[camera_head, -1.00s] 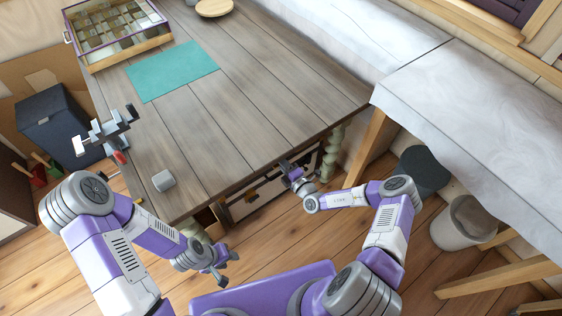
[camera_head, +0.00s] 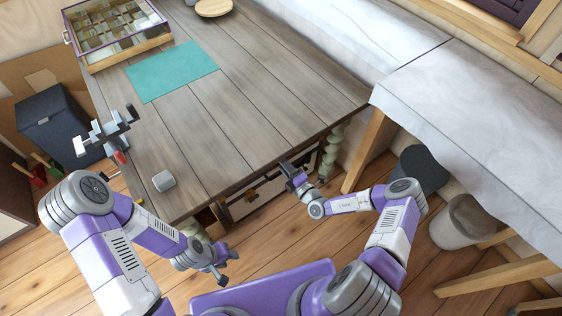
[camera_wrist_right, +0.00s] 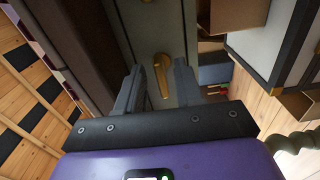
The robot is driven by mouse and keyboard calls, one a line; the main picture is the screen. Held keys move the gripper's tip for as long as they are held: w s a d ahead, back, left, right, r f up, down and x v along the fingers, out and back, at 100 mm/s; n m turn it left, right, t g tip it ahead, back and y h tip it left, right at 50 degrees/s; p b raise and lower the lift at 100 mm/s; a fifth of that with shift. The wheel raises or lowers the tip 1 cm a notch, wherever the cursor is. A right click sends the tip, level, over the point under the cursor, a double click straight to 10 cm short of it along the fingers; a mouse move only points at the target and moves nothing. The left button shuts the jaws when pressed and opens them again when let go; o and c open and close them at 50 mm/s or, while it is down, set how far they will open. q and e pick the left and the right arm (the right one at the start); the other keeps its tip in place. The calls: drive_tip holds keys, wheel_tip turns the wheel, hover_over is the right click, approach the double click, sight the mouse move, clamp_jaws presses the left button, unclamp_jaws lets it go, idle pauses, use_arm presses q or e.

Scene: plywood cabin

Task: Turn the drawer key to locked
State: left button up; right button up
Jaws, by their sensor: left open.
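The brass key (camera_wrist_right: 162,76) shows in the right wrist view on a grey front panel, its long grip hanging downward and slightly tilted. My right gripper (camera_wrist_right: 157,82) has its two fingers apart, one on each side of the key, with a visible gap on the left. Whether either finger touches the key I cannot tell. In the head view my right gripper (camera_head: 292,176) is at the table's front edge by the drawer front (camera_head: 256,198), and the key is not clearly seen there. My left gripper (camera_head: 225,268) is open and empty, low in front of the table.
The wooden table (camera_head: 235,110) carries a teal mat (camera_head: 172,71), a small grey block (camera_head: 163,181) and a glass-topped case (camera_head: 115,30). A clamp (camera_head: 108,132) sits on its left edge. A turned table leg (camera_head: 331,152) stands right of my right gripper. A bin (camera_head: 464,222) is further right.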

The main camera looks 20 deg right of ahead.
drive_tip(key=v, duration=0.4)
drive_tip(key=shift+s+d+p, duration=0.15)
drive_tip(key=shift+s+p, duration=0.15)
drive_tip(key=shift+s, duration=0.05)
